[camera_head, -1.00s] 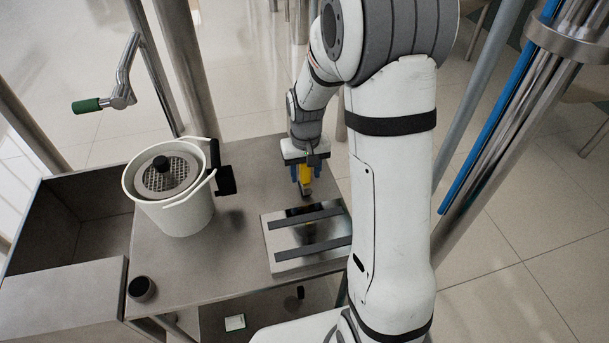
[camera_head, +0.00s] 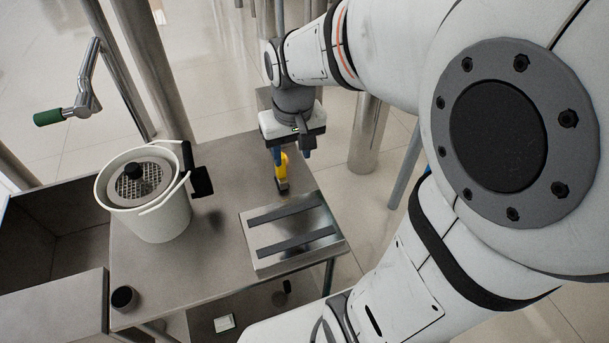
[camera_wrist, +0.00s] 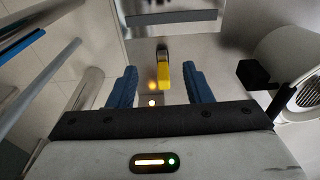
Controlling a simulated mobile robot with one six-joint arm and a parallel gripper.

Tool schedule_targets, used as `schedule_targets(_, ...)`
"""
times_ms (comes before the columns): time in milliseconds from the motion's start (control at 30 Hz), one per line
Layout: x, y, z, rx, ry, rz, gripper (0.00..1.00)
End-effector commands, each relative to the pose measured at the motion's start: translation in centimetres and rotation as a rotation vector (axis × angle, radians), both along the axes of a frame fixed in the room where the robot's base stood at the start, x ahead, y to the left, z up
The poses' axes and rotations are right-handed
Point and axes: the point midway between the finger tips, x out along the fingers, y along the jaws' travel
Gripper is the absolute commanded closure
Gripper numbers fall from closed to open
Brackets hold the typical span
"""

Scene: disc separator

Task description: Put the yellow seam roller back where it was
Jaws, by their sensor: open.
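The yellow seam roller (camera_head: 282,168) is on the steel table just behind the plate with two dark strips, its dark end toward the plate. Whether it stands or leans is hard to tell. My gripper (camera_head: 292,153) is over it from behind, pointing down. In the wrist view the roller (camera_wrist: 163,76) shows between the two blue fingers of my gripper (camera_wrist: 162,70), with a gap on each side. The gripper is open and holds nothing.
The plate with dark strips (camera_head: 318,222) lies at the table's right front. A white bucket (camera_head: 160,218) with a strainer stands to the left. A dark knob (camera_head: 123,298) is at the front left. The table (camera_head: 215,255) between bucket and plate is bare.

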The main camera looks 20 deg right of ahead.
Motion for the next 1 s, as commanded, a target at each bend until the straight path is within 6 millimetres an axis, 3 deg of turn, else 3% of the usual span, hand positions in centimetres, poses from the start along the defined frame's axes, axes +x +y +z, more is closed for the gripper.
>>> schedule_targets(100, -3.9, 0.0, 0.7, 0.0, -0.044, 0.0, 0.55)
schedule_targets(333, -8.3, 0.1, 0.6, 0.0, -0.088, 0.0, 0.55)
schedule_targets(800, -9.0, 0.2, 0.5, -0.001, -0.095, 0.0, 0.55)
schedule_targets(1000, -9.2, 0.2, 3.3, -0.002, -0.105, 0.001, 0.55)
